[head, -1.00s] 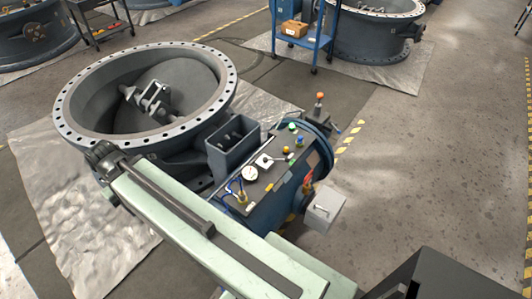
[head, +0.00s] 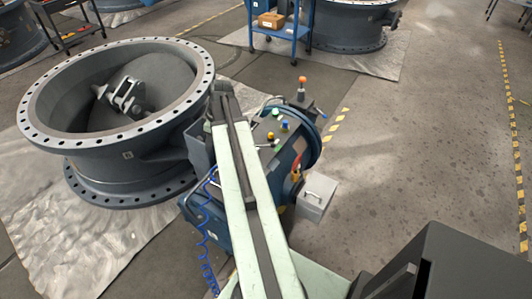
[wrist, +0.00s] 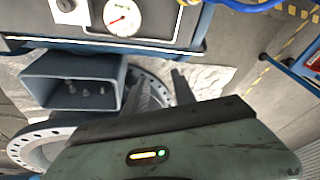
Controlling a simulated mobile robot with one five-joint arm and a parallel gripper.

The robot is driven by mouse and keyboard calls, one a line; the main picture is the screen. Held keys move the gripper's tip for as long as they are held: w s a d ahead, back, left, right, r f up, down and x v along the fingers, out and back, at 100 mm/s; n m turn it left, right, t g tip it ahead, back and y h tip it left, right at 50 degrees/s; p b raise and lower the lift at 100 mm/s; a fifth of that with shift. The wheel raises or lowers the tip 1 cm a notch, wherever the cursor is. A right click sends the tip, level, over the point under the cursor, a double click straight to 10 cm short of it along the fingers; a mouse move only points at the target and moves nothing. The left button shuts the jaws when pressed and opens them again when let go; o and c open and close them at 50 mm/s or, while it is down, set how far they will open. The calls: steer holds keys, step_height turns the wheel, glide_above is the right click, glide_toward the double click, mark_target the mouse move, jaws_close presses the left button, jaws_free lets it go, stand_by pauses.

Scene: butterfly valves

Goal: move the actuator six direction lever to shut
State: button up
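The blue actuator (head: 205,215) stands beside the large grey valve, partly hidden by my arm. A lever with an orange ball knob (head: 302,79) stands upright at its far end. A red handle (head: 296,165) is on its right side. I cannot tell which is the direction lever, and no number is readable. My gripper (head: 222,92) is over the actuator's far left part, apart from both levers. In the wrist view its two fingers (wrist: 163,90) are apart with nothing between them. The pressure gauge (wrist: 123,20) and panel edge (wrist: 165,43) show above them.
The valve's round flange (head: 30,130) is left of my arm. A grey box (head: 316,197) juts out on the right. A blue cart (head: 284,35) stands behind. The floor at right is clear.

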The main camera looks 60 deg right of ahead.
steer(key=s+d+f+n+t+b, duration=0.1)
steer(key=s+d+f, duration=0.1)
steer(key=s+d, duration=0.3)
steer(key=s+d+f+b, duration=0.2)
steer(key=s+d, duration=0.1)
steer(key=d, duration=0.4)
steer(key=n+t+h+b, duration=0.1)
steer(key=b, duration=0.1)
glide_toward(266, 146)
steer(key=b+x, duration=0.7)
steer(key=x, duration=0.1)
steer(key=shift+w+f, duration=0.25)
steer(key=shift+w, duration=0.05)
steer(key=shift+r, duration=0.1)
jaws_close()
